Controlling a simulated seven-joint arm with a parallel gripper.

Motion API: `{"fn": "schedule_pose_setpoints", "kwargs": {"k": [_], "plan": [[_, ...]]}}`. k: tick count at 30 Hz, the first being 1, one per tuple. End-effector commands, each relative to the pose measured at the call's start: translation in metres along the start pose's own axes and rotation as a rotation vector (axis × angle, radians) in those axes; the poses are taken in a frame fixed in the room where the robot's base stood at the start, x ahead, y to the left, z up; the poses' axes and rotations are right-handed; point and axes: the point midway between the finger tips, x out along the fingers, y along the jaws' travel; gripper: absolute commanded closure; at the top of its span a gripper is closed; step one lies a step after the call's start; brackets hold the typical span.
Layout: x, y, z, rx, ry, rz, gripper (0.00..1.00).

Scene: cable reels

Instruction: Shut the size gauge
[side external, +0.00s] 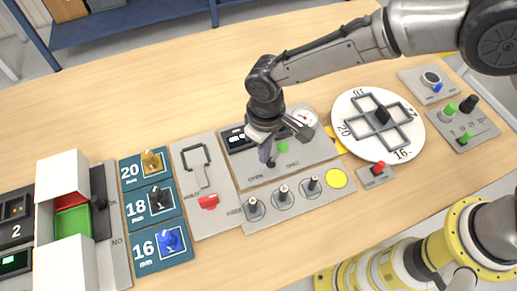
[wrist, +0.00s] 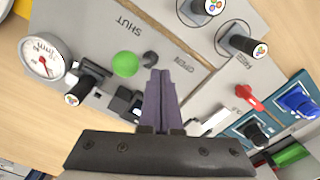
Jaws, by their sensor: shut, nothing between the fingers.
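The size gauge is a grey panel (side external: 317,150) with a round white dial (side external: 303,117), a green round button or lamp (side external: 282,147) and printed words OPEN and SHUT. In the wrist view the dial (wrist: 42,58) is at the left, marked mm, and the green piece (wrist: 126,64) is near the middle. A small dark knob (wrist: 150,58) lies between the green piece and the word OPEN. My gripper (wrist: 166,72) is shut and empty, its purple fingertips beside this knob; I cannot tell if they touch. In the side view my gripper (side external: 267,160) is low over the panel.
A white round plate (side external: 345,111) with a dark cross frame lies right of the gauge. Several upright dark pegs (side external: 283,193) stand in front of it.

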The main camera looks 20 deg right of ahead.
Motion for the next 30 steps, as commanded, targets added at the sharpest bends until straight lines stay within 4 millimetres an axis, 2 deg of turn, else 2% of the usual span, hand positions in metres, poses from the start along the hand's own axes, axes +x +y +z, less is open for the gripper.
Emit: {"fn": "schedule_pose_setpoints", "kwargs": {"k": [19,30], "plan": [[-0.003,-0.013,-0.008,-0.002,0.005,-0.002,1.0],[-0.058,-0.012,-0.008,-0.001,0.008,-0.003,1.0]]}}
